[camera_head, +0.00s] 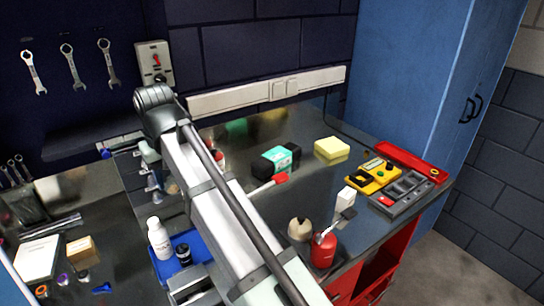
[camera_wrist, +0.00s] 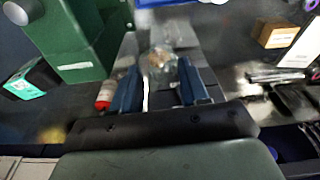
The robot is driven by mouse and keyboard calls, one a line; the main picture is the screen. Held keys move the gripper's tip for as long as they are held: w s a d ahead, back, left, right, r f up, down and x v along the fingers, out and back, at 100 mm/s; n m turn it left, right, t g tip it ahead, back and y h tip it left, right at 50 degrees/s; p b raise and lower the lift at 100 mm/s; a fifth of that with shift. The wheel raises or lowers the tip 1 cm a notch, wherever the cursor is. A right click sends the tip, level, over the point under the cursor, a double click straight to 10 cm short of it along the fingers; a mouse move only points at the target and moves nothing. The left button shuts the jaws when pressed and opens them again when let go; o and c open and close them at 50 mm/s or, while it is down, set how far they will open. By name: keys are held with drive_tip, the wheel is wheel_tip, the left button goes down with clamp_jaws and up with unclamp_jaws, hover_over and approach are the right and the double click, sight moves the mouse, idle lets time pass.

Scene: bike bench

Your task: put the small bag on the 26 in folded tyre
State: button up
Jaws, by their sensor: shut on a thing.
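My gripper (camera_wrist: 160,84) shows in the wrist view as two blue fingers with a gap between them. A small clear bag (camera_wrist: 160,60) with brownish contents lies between and just beyond the fingertips, and the fingers are shut on it. The exact contact is blurred. In the head view my arm hides the gripper and bag. I cannot pick out the 26 in folded tyre for certain. Dark items (camera_wrist: 296,100) at the right of the wrist view are too blurred to name.
A tan box (camera_head: 80,249) and a white box (camera_head: 38,260) stand on the left bench. A red can (camera_head: 323,250) and yellow sponge (camera_head: 331,148) are right of my arm. A green block (camera_wrist: 72,40) shows in the wrist view.

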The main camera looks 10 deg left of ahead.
drive_tip(key=w+r+n, duration=0.1)
drive_tip(key=w+r, duration=0.2)
drive_tip(key=w, duration=0.4)
drive_tip(key=m, duration=0.2)
hover_over(276, 152)
drive_tip(key=f, duration=0.1)
drive_tip(key=shift+s+d+f, duration=0.1)
drive_tip(key=shift+s+f, duration=0.1)
drive_tip(key=shift+f, duration=2.3)
drive_tip(key=shift+s+d+f, duration=0.1)
drive_tip(key=shift+s+f, duration=0.05)
drive_tip(key=shift+f, duration=2.35)
drive_tip(key=shift+f, duration=0.15)
drive_tip(key=o, duration=1)
